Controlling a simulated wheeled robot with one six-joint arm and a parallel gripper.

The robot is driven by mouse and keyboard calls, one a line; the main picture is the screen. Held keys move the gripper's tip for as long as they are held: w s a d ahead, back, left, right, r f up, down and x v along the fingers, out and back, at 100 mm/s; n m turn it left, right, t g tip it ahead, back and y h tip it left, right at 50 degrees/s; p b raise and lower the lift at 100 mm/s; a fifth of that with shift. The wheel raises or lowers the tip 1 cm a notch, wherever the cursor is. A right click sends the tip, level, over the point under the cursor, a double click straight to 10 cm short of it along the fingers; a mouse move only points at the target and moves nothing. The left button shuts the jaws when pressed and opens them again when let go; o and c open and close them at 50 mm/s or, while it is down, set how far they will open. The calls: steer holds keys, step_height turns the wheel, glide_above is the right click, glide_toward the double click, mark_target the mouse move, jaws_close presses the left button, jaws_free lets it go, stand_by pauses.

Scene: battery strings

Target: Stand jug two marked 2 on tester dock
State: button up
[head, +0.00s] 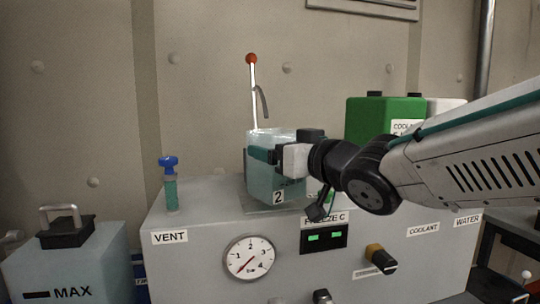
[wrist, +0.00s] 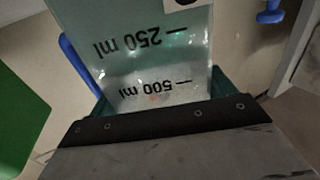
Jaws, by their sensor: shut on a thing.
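Jug two (head: 262,182), a clear blue-tinted jug with a label 2 near its base, is upright over the top of the grey tester (head: 190,275). My gripper (head: 278,157) is shut on the jug's upper part from the right. In the wrist view the jug (wrist: 160,60) shows upside-down 250 ml and 500 ml marks in front of my gripper (wrist: 160,115). The dock, a thin grey plate (head: 246,205), shows under and beside the jug. I cannot tell whether the jug's base touches it.
A blue-topped vent valve (head: 170,185) stands to the left. A green coolant container (head: 375,116) is behind my arm. A tank marked MAX (head: 75,270) stands at the lower left. A gauge (head: 249,258) is on the tester's front.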

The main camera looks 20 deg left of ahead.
steer(key=w+a, duration=0.1)
steer(key=w+a+f, duration=0.1)
steer(key=a, duration=0.1)
steer(key=shift+f, duration=0.25)
steer(key=shift+f, duration=0.2)
steer(key=o, duration=1.3)
steer(key=shift+d, duration=0.1)
steer(key=shift+d+r, duration=0.1)
steer(key=shift+r, duration=0.1)
steer(key=v, duration=1.1)
steer(key=shift+s+d, duration=0.25)
steer(key=shift+d, duration=0.05)
